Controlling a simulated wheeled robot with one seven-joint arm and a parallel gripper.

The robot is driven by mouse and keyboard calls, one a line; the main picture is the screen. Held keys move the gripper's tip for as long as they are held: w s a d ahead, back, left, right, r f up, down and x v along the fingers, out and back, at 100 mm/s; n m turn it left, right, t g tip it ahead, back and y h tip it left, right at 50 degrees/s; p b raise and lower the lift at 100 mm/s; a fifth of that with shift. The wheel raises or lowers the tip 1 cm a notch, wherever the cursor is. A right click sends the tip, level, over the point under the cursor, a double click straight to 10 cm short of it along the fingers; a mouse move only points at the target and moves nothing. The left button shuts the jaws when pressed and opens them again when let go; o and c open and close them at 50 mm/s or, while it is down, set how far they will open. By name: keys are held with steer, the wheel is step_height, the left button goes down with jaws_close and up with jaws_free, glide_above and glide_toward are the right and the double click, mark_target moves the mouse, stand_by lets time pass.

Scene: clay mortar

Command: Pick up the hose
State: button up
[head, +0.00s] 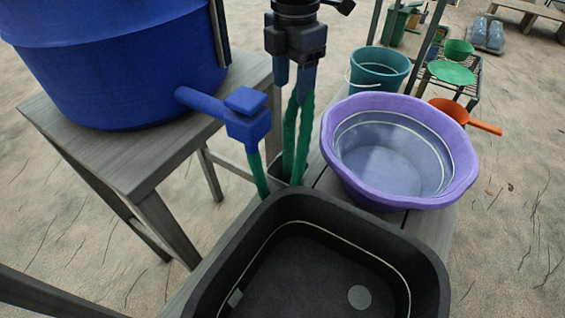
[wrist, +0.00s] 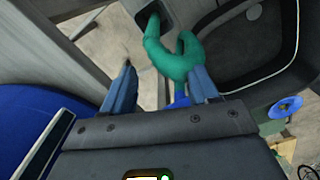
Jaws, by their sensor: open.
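The green hose (head: 289,140) rises as a loop from a dark opening between the bench boards and the black basin. Another length of it hangs from the blue tap (head: 247,122). In the wrist view the hose (wrist: 168,58) curves beyond the fingertips, its right side close to or touching the right finger. My gripper (head: 293,88) points down over the hose, its blue fingers apart. It also shows in the wrist view (wrist: 162,70), open, with nothing clamped. I cannot tell whether the hose lies fully between the fingers.
A blue barrel (head: 120,65) stands on a grey wooden table (head: 165,150) at left. The black basin (head: 210,268) is in front, and a purple basin (head: 338,165) is at right. A teal bucket (head: 378,70) and an orange dipper (head: 450,108) stand behind.

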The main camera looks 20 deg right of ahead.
steer(key=b, duration=0.6)
glide_above(289, 133)
steer(key=f, duration=0.6)
steer(key=shift+w+d+f, duration=0.15)
steer(key=shift+w+f, duration=0.2)
steer(key=shift+w, duration=0.05)
steer(key=shift+w+d+f+p, duration=0.15)
steer(key=shift+f+p, duration=0.15)
steer(key=shift+f, duration=1.65)
steer(key=shift+w+f+p, duration=0.1)
steer(key=shift+f+p, duration=0.15)
steer(key=shift+f, duration=1.65)
steer(key=c, duration=1)
step_height(289, 133, up, 10)
steer(key=shift+r, duration=0.1)
step_height(289, 133, up, 10)
steer(key=p, duration=0.9)
